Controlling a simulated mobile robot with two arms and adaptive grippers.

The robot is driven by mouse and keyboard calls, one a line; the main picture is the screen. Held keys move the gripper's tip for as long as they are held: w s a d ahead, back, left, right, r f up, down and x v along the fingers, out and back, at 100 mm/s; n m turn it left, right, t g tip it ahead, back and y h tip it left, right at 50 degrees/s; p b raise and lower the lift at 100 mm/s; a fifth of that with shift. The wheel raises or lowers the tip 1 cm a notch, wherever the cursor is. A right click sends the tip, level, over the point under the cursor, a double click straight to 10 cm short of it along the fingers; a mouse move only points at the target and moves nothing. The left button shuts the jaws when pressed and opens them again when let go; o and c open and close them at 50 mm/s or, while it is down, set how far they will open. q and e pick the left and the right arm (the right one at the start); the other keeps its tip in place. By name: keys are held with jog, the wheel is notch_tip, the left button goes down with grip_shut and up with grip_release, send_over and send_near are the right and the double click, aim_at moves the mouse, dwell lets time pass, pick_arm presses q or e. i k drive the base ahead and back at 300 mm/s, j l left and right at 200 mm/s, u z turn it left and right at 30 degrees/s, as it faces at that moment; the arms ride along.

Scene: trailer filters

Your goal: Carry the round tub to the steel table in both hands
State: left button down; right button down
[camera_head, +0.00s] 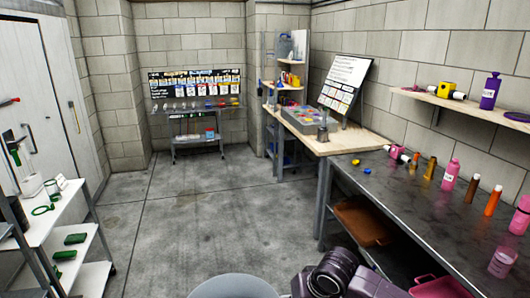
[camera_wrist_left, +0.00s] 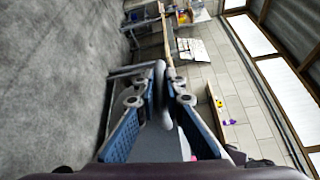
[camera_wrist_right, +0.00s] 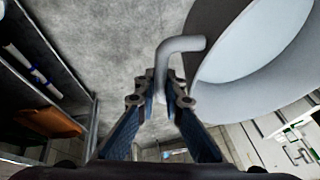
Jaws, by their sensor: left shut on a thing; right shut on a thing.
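The round tub (camera_head: 237,288) shows only as a pale grey rim at the bottom edge of the head view. In the right wrist view the tub (camera_wrist_right: 262,48) fills the upper right, with a bent grey handle (camera_wrist_right: 185,45) on its side. My right gripper (camera_wrist_right: 161,85) is shut on that handle. My left gripper (camera_wrist_left: 161,78) is shut on a grey bar-like handle (camera_wrist_left: 159,68); the tub's body is hard to make out there. A grey metal-topped table (camera_head: 412,195) stands at the right in the head view, with bottles along its wall side.
A wooden-topped bench (camera_head: 335,140) adjoins the metal table at its far end. A smaller metal stand (camera_head: 196,108) is at the back wall. White shelves (camera_head: 62,215) with green items stand at the left. The concrete floor (camera_head: 205,205) between is clear.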

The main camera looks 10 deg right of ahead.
aim_at(418, 205)
jog(key=i+z, duration=0.2)
jog(key=i, duration=0.65)
jog(key=i+j+z, duration=0.2)
jog(key=i, duration=0.6)
jog(key=z, duration=1.85)
jog(key=i+j+z, duration=0.2)
jog(key=i, duration=0.25)
jog(key=i+j, duration=0.35)
jog(key=i, duration=0.15)
jog(key=i+j, duration=0.35)
jog(key=i, duration=0.2)
